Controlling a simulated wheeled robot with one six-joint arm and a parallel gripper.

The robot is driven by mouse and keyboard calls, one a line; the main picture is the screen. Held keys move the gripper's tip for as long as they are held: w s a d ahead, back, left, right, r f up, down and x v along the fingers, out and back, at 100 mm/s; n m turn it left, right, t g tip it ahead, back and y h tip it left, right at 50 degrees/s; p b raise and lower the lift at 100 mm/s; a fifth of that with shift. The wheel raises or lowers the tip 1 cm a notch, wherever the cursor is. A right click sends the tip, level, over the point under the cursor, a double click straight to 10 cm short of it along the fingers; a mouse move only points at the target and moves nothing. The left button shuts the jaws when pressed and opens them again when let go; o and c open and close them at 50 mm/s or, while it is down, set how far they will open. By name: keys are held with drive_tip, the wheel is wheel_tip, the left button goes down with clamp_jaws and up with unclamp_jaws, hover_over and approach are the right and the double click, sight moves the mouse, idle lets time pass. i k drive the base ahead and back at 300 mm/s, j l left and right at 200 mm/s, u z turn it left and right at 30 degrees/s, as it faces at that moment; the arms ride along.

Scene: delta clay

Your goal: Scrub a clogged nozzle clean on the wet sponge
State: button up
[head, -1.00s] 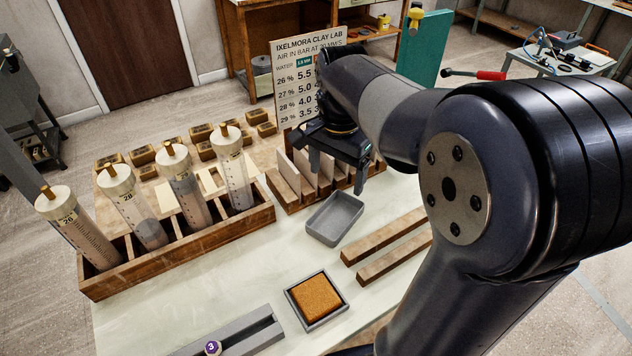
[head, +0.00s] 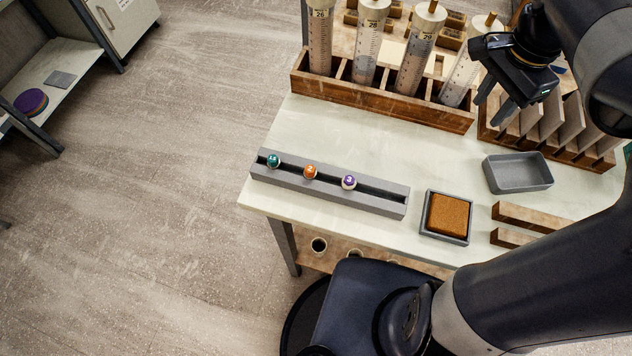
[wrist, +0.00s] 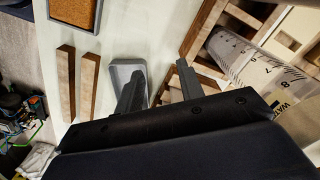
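The orange-brown sponge (head: 447,214) lies in a square grey tray (head: 427,226) at the table's front edge. It also shows at the top of the wrist view (wrist: 72,14). Left of it, a long grey slotted block (head: 385,207) holds three round numbered pieces: green (head: 273,160), orange (head: 310,171) and purple (head: 349,182). I cannot tell whether these are the nozzles, and no clog is visible. My gripper (head: 497,104) is above the back right of the table, near the rightmost cylinder, far from the sponge. In the wrist view its fingers (wrist: 158,92) are apart with nothing held between them.
A wooden rack (head: 380,101) with several clear cylinders stands at the back. A slotted wooden rack (head: 560,153) is to its right. An empty grey tray (head: 520,175) and two wooden bars (head: 535,218) lie at the right. Bare tabletop lies between rack and block.

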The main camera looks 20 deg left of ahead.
sight(349, 183)
drive_tip(key=u, duration=1.55)
